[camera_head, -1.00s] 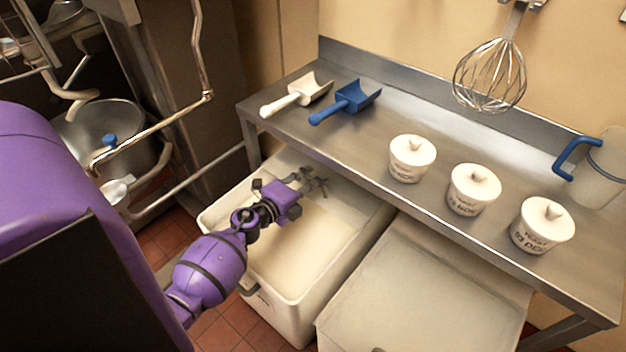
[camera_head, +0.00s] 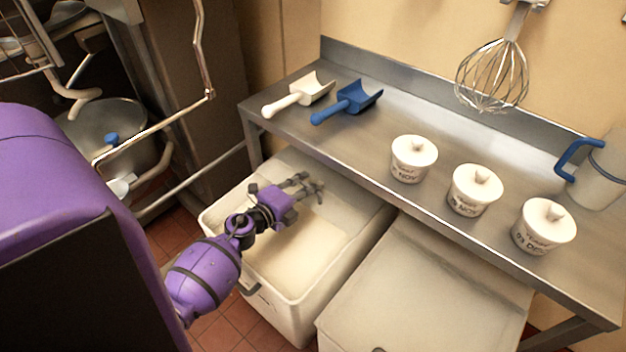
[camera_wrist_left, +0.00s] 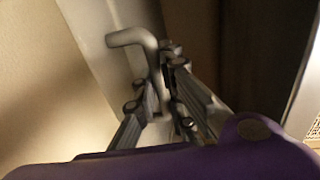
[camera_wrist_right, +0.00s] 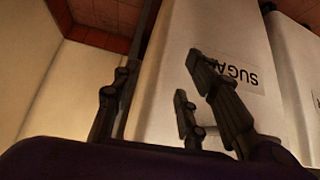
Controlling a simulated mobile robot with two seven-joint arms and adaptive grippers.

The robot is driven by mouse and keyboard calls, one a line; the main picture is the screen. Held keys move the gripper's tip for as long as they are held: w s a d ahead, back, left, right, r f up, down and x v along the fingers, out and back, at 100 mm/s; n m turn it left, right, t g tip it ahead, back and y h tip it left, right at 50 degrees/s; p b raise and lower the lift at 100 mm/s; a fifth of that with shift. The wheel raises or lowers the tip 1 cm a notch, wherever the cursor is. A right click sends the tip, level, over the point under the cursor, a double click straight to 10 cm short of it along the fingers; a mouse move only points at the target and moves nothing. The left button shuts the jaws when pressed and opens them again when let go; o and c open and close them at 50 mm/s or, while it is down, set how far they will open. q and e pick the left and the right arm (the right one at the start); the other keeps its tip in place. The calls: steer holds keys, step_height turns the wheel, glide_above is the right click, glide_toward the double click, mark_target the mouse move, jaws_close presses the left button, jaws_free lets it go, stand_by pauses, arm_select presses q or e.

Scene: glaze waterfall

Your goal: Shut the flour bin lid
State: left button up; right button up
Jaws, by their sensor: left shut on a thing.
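The flour bin (camera_head: 300,308) is the left white bin under the steel table. It stands open at the front, with pale flour (camera_head: 295,250) inside. Its pale lid (camera_head: 278,168) covers only the back part, near the table edge. My left gripper (camera_head: 318,188) is over the bin at the lid's front. In the left wrist view its fingers (camera_wrist_left: 165,90) are shut on a bent grey handle (camera_wrist_left: 135,38) on a pale panel. My right gripper (camera_wrist_right: 158,78) shows only in its wrist view; its fingers are apart with nothing between them.
A second bin with a closed pale lid (camera_head: 430,290) stands to the right. A bin labelled SUGAR (camera_wrist_right: 190,35) is in the right wrist view. The steel table (camera_head: 330,140) overhangs the bins and holds two scoops, three lidded tubs and a jug. A mixer bowl (camera_head: 105,130) is left.

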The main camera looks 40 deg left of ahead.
arm_select(q)
steer(key=f+b+v, duration=0.1)
steer(key=f+v, duration=0.1)
steer(key=v, duration=0.9)
steer(key=f+b+v, duration=0.1)
steer(key=f+v, duration=0.1)
steer(key=v, duration=0.9)
steer(key=shift+v, duration=0.75)
steer(key=shift+f, duration=0.2)
steer(key=o, duration=0.5)
steer(key=shift+s, duration=0.1)
steer(key=shift+c, duration=0.2)
steer(key=d+v, duration=0.1)
steer(key=v, duration=1.1)
steer(key=shift+a, duration=0.55)
steer(key=shift+s, duration=0.1)
